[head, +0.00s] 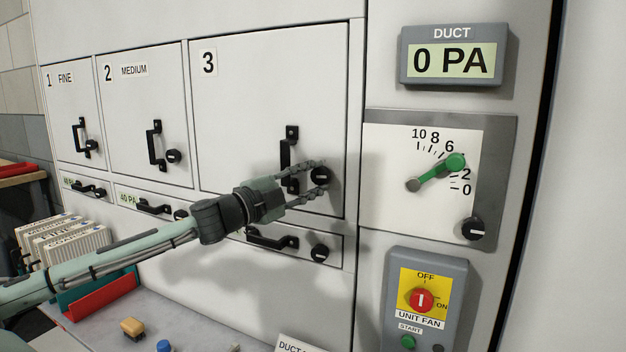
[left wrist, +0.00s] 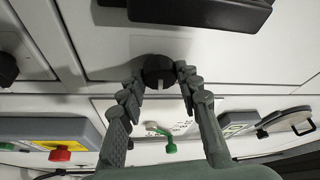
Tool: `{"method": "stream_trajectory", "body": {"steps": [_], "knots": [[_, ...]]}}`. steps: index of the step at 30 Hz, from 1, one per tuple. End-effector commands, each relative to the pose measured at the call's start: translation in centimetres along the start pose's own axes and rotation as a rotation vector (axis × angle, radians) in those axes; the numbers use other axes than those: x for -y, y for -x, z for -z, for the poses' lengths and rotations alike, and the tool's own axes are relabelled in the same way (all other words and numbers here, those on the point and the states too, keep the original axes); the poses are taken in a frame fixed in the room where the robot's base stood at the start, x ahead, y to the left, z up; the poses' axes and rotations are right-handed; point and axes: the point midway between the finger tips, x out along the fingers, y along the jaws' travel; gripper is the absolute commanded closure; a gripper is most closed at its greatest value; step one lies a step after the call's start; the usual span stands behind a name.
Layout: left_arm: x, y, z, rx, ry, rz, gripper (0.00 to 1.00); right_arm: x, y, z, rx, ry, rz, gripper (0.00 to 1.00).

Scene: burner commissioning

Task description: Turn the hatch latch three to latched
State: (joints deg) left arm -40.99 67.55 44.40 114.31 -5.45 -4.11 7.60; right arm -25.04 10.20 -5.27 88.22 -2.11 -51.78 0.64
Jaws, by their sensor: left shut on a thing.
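Hatch three (head: 255,85) is the large white door marked 3, and it looks flush with the cabinet face. Its latch (head: 320,175) is a round black knob at the lower right of the door, right of the black pull handle (head: 291,150). My left gripper (head: 321,178) reaches it from the left, with a finger on each side of the knob, shut on it. In the left wrist view the latch knob (left wrist: 159,72) sits between the two fingertips, with a pale mark on its face. My right gripper is in neither view.
Right of the hatch are a dial with a green lever (head: 436,172), a duct display (head: 453,55) reading 0 PA and a fan switch box (head: 425,305). Hatches one and two (head: 145,90) are at the left.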

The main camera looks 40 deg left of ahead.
Motion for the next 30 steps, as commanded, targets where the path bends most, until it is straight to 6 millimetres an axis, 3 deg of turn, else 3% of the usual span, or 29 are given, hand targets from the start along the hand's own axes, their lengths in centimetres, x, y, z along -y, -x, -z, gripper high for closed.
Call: {"method": "stream_trajectory", "body": {"steps": [9, 24, 25, 30], "knots": [[-0.01, 0.01, -0.03, 0.001, -0.097, -0.043, 0.96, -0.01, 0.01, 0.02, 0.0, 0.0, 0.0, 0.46], [0.12, 0.01, -0.05, 0.002, -0.115, -0.047, 0.96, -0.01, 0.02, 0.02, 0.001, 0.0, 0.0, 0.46], [0.12, 0.01, -0.05, 0.002, -0.115, -0.046, 0.66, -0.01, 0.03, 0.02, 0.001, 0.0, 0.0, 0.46], [0.12, 0.02, -0.05, 0.002, -0.114, -0.046, 0.46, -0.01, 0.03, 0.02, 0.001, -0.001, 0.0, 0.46]]}}
